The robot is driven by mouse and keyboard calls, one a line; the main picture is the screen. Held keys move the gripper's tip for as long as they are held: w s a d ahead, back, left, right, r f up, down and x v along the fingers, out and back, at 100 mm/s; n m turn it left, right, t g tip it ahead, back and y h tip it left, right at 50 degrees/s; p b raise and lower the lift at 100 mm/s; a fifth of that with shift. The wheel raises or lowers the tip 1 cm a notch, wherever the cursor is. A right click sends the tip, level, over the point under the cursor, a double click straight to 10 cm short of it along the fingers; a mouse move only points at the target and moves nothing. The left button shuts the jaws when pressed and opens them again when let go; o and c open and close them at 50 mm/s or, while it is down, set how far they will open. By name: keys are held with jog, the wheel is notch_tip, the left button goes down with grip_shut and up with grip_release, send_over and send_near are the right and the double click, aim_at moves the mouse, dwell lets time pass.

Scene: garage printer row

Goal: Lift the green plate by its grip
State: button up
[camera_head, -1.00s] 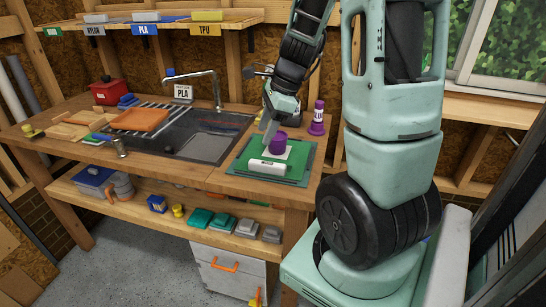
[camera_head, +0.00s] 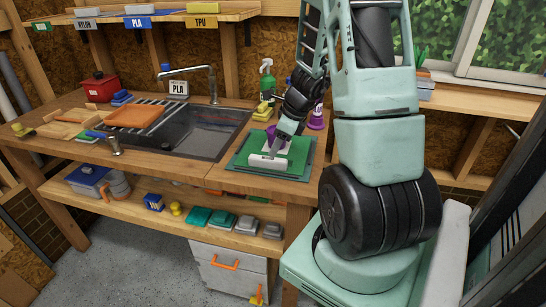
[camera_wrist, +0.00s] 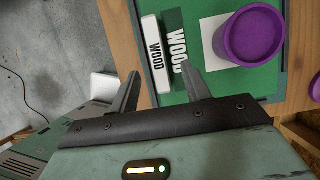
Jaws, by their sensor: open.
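The green plate (camera_head: 243,155) lies on the right end of the workbench, on a slightly larger grey-green base. Its white grip (camera_head: 262,162) stands along the near edge. In the wrist view the grip (camera_wrist: 152,40) reads "WOOD". A purple cup (camera_wrist: 254,36) sits on the plate on a white patch; in the head view my arm partly hides it. My gripper (camera_head: 277,150) is open and low over the plate. In the wrist view its two fingers (camera_wrist: 160,82) straddle the line of the grip, one on each side.
A sink (camera_head: 205,132) lies left of the plate. A purple bottle (camera_head: 316,120) and a green spray bottle (camera_head: 267,78) stand behind it. The lower shelf holds several small boxes.

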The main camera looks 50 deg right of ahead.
aim_at(268, 158)
jog(key=shift+b+x, duration=0.45)
jog(key=shift+x, duration=2.25)
jog(key=shift+a+r, duration=0.1)
jog(key=shift+a, duration=0.1)
grip_shut()
